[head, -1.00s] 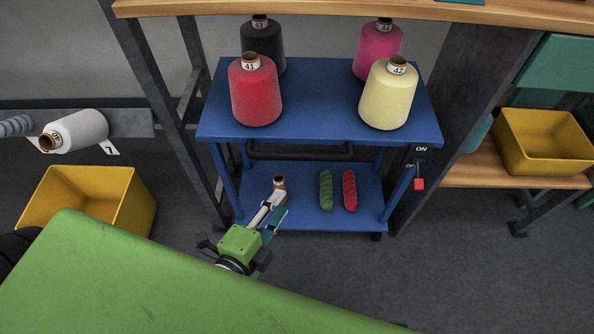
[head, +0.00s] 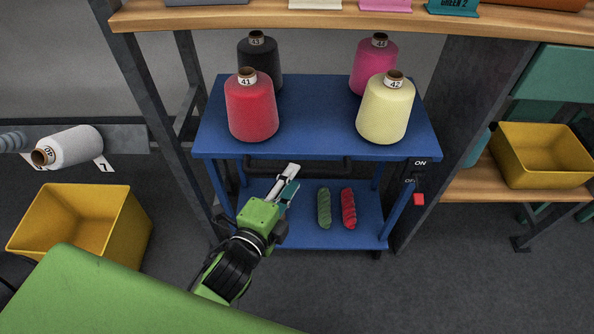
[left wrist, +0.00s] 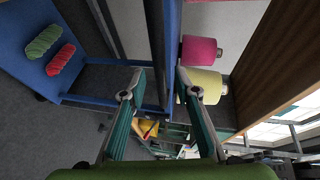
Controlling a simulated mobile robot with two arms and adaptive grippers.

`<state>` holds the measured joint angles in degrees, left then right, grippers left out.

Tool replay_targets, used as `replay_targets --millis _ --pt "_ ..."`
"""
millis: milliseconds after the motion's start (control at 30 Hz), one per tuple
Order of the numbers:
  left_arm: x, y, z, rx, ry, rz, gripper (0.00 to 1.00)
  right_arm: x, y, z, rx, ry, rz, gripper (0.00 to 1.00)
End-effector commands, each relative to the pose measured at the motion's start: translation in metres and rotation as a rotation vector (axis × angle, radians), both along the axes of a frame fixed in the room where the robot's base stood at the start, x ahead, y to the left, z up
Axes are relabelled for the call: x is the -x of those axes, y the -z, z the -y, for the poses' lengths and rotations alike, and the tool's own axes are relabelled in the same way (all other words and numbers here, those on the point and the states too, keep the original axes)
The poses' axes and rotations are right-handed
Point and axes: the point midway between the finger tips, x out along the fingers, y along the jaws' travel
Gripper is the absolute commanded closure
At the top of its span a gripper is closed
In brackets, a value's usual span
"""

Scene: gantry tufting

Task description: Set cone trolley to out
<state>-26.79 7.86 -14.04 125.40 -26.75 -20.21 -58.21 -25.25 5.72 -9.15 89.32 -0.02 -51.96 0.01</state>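The cone trolley (head: 318,120) is a blue two-shelf cart standing under the wooden table. A black handle bar (head: 320,165) runs along its front below the top shelf. My left gripper (head: 291,176) is in front of the trolley, its fingertips close to the handle. In the left wrist view the fingers of my left gripper (left wrist: 157,84) are apart, with the dark handle bar (left wrist: 155,45) appearing between or just beyond the tips. I cannot tell whether they touch it. My right gripper is not in view.
Red (head: 251,108), yellow (head: 384,110), black and pink cones stand on the trolley top. Green (head: 324,208) and red yarn skeins lie on its lower shelf. A switch (head: 418,180) is on the post at right. Yellow bins (head: 130,225) stand on both sides. The floor before the trolley is open.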

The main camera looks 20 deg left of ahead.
Motion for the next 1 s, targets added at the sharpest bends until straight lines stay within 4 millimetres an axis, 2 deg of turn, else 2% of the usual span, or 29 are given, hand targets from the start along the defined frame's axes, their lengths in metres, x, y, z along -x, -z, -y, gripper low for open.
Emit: replay_targets --millis 100,300,667,767,800,1000 --pt "-0.018 0.003 0.002 0.001 0.001 0.003 0.71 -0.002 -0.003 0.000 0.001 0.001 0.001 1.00" --pt "-0.035 0.007 0.004 0.001 0.001 0.000 0.71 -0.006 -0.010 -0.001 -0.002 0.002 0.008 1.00" --pt "-0.038 0.007 0.005 0.002 0.001 0.000 0.71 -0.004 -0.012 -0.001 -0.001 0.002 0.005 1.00" --pt "-0.038 0.007 0.005 0.002 0.001 0.000 0.97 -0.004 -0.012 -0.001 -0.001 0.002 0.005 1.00" --pt "-0.038 0.007 0.005 0.002 0.001 0.000 1.00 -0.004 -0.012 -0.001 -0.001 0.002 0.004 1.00" --pt "-0.038 0.007 0.005 0.002 0.001 0.000 1.00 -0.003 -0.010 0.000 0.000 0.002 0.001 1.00"
